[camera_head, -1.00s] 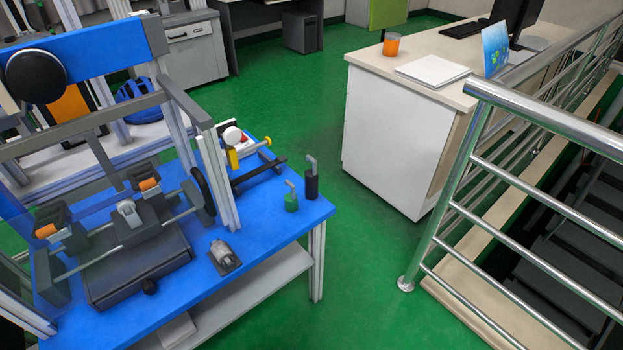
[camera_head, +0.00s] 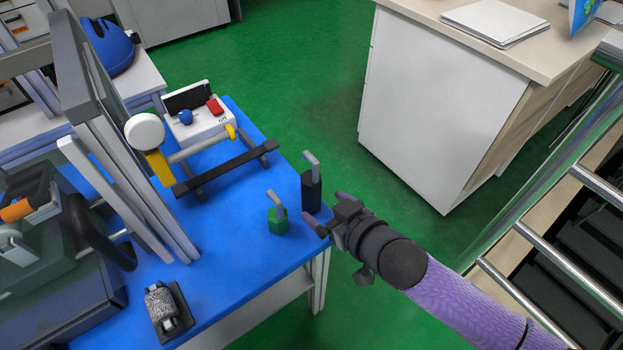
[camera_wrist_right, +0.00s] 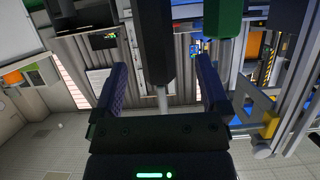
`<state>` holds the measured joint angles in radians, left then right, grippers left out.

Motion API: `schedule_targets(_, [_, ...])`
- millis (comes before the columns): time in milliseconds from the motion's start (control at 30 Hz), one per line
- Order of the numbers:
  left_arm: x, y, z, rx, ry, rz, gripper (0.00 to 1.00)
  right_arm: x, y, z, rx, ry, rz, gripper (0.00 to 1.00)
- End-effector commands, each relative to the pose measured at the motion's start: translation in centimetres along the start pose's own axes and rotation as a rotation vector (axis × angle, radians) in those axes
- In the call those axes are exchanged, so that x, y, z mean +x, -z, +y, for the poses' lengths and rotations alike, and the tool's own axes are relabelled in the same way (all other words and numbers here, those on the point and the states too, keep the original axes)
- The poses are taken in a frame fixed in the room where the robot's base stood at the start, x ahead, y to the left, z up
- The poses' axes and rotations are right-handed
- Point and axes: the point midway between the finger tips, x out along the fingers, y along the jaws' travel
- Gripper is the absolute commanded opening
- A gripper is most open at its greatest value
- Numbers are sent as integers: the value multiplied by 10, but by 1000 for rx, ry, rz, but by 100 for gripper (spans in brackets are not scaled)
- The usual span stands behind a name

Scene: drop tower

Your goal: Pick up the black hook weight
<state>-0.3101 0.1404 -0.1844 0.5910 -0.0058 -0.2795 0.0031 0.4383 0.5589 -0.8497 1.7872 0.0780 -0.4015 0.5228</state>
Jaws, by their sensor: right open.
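The black hook weight (camera_head: 311,192) stands upright near the right edge of the blue table (camera_head: 232,262), its silver hook on top. My right gripper (camera_head: 328,216) is open at the table's right edge, close beside the black weight. In the right wrist view, the black weight (camera_wrist_right: 153,45) and its silver hook lie in line with the gap between the spread fingers of the right gripper (camera_wrist_right: 158,78); contact cannot be told. A shorter green hook weight (camera_head: 278,220) stands just left of the black one. My left gripper is not in view.
A black bar stand and a white box with red and blue knobs (camera_head: 203,123) sit behind the weights. A small grey block on a dark base (camera_head: 166,306) lies at the front. A white cabinet (camera_head: 430,110) and metal railing (camera_head: 560,262) stand to the right.

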Motion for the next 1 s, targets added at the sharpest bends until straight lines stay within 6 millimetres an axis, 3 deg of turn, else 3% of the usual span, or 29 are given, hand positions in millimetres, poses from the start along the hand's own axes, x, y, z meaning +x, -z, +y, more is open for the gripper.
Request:
schedule_targets(233, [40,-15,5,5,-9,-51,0,47,-17,5,2,-1,-5,95])
schedule_targets(333, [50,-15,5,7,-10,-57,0,64,-15,6,1,-1,-3,95])
schedule_targets(600, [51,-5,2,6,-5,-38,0,69,-7,6,0,-2,-2,95])
schedule_targets(667, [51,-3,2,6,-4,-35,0,69,-7,6,-1,-3,-2,84])
schedule_targets(1000, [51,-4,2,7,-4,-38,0,68,-8,6,0,-3,-2,12])
